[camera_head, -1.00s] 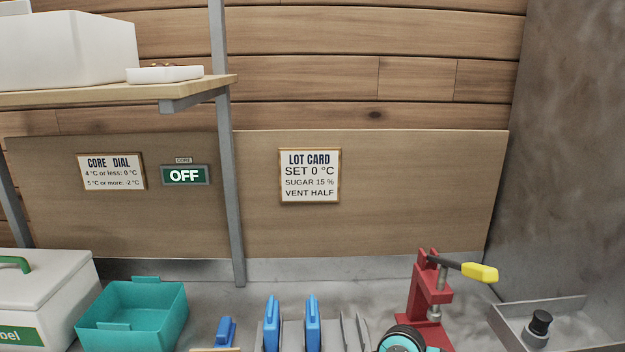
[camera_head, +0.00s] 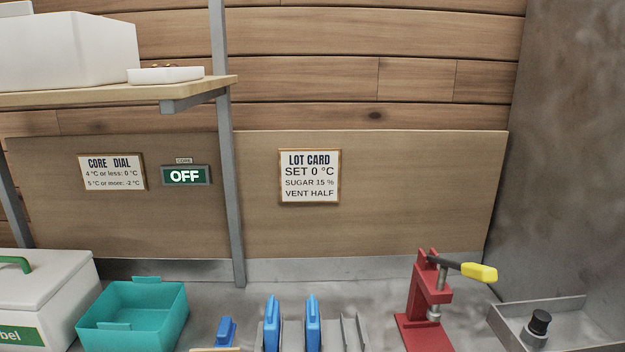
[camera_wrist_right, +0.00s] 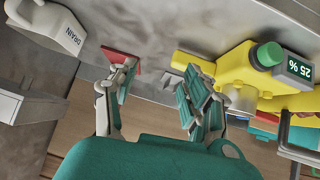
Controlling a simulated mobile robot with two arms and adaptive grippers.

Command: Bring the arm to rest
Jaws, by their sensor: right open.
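My right gripper (camera_wrist_right: 158,85) shows in the right wrist view. Its two fingers are spread apart with nothing between them, so it is open and empty. A yellow device (camera_wrist_right: 232,62) with a green knob (camera_wrist_right: 267,56) and a display (camera_wrist_right: 299,68) reading 25 % lies beyond the right-hand finger. A small red piece (camera_wrist_right: 118,57) shows beyond the left-hand finger; what it belongs to is hidden. Neither gripper shows in the head view. My left gripper is in no view.
On the bench stand a teal bin (camera_head: 135,315), a rack (camera_head: 345,335) with blue pieces (camera_head: 272,322), a red press (camera_head: 420,310) with a yellow-tipped lever and a grey tray (camera_head: 560,325). A white part marked DRAIN (camera_wrist_right: 50,25) shows in the wrist view.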

